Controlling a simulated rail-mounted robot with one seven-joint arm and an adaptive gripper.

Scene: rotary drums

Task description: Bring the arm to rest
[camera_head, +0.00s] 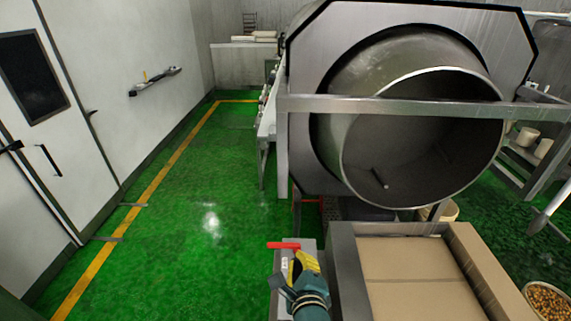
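My gripper (290,278), dark with yellow parts, shows at the bottom centre of the head view, at the end of my teal arm. It is over or beside a narrow grey metal box (307,246) with a red handle (283,245) sticking out to the left at its top. The gripper is small and seen from behind, so its finger opening is unclear. I cannot tell whether it touches the box. No object is clearly seen in it.
A large steel rotary drum (420,130) fills the upper right, with a metal rail (400,106) across its front. A cardboard box (420,275) stands right of my arm. A container of brown-yellow pieces (548,299) is at the lower right. The green floor (190,220) is clear at left.

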